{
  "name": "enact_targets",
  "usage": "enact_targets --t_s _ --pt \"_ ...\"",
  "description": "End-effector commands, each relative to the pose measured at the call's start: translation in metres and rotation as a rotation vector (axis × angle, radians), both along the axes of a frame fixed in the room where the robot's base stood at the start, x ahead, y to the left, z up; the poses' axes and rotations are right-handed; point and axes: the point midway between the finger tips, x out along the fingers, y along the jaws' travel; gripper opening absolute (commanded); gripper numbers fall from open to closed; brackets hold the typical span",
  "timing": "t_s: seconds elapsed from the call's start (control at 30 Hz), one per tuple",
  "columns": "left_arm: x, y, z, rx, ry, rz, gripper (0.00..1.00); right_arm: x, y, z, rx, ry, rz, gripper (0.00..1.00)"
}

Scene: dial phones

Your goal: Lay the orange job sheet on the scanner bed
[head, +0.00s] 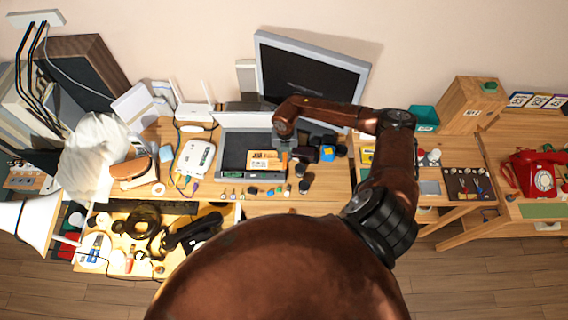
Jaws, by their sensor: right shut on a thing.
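The orange job sheet (262,161) shows as a small orange piece with dark print. It is over the dark bed of the grey scanner (233,148), near the front edge. My right gripper (283,146) reaches down from above at the sheet's right side and is shut on it. The gripper hides that edge, and I cannot tell whether the sheet touches the bed. My left gripper is not in view.
A monitor (310,75) stands behind the scanner. A white router (196,158) is at its left, and small dark and blue items crowd its right and front. A red dial phone (541,178) sits far right. My right arm covers part of the desk.

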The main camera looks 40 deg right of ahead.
Motion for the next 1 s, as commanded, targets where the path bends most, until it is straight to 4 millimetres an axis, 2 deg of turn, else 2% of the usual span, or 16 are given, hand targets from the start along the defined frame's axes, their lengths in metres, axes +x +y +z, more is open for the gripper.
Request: enact_targets --t_s 0.37,0.6,1.0 --pt "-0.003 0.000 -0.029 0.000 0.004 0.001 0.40 0.028 -0.023 -0.010 0.001 -0.001 -0.002 0.00" --pt "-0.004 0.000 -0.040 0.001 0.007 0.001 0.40 0.026 -0.022 -0.029 0.001 0.001 0.000 0.00" --pt "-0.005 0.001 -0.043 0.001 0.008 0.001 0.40 0.026 -0.021 -0.034 0.001 0.000 0.001 0.00"
